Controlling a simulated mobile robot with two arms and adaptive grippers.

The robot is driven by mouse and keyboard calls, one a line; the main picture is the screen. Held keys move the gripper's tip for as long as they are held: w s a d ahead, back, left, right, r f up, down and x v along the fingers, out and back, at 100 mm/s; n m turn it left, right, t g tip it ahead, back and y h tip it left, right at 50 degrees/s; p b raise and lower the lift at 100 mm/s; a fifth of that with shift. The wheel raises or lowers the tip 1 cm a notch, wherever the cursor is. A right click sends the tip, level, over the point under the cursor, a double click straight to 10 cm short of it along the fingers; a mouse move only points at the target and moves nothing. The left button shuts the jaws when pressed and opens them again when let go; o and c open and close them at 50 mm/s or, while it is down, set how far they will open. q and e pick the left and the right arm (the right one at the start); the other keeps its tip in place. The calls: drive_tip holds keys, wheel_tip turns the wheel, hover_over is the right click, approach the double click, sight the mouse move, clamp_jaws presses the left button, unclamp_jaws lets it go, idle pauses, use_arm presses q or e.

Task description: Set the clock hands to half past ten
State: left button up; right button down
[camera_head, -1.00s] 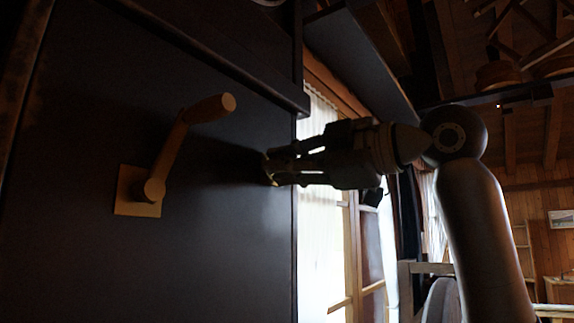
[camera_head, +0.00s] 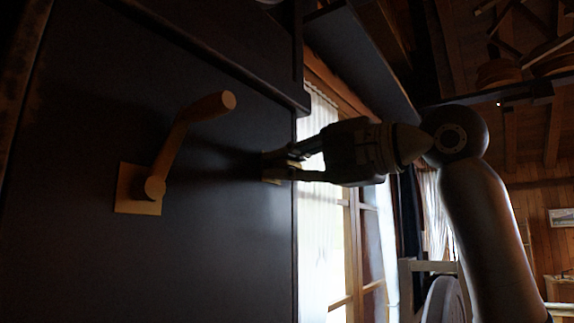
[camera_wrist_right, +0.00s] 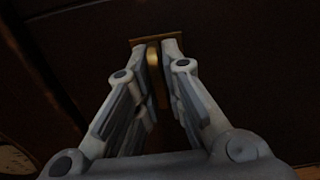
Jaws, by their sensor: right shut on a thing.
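My right gripper (camera_head: 283,165) reaches in from the right to the front of a tall dark cabinet (camera_head: 230,240). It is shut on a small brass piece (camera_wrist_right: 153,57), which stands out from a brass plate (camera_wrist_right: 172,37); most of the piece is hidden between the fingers. A wooden-coloured crank (camera_head: 170,148) with a cylindrical grip sits on a square plate on the same panel, to the left of the gripper and apart from it. No clock face or clock hands can be made out. My left gripper is out of view.
A dark ledge (camera_head: 215,52) juts out above the panel. A bright curtained window (camera_head: 320,220) lies beyond the cabinet's right edge. A chair (camera_head: 440,290) stands at the lower right. The panel below the gripper is bare.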

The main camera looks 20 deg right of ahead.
idle(0.3)
drive_tip(key=c, duration=1.6)
unclamp_jaws()
drive_tip(key=shift+s, duration=0.1)
drive_tip(key=v, duration=1.2)
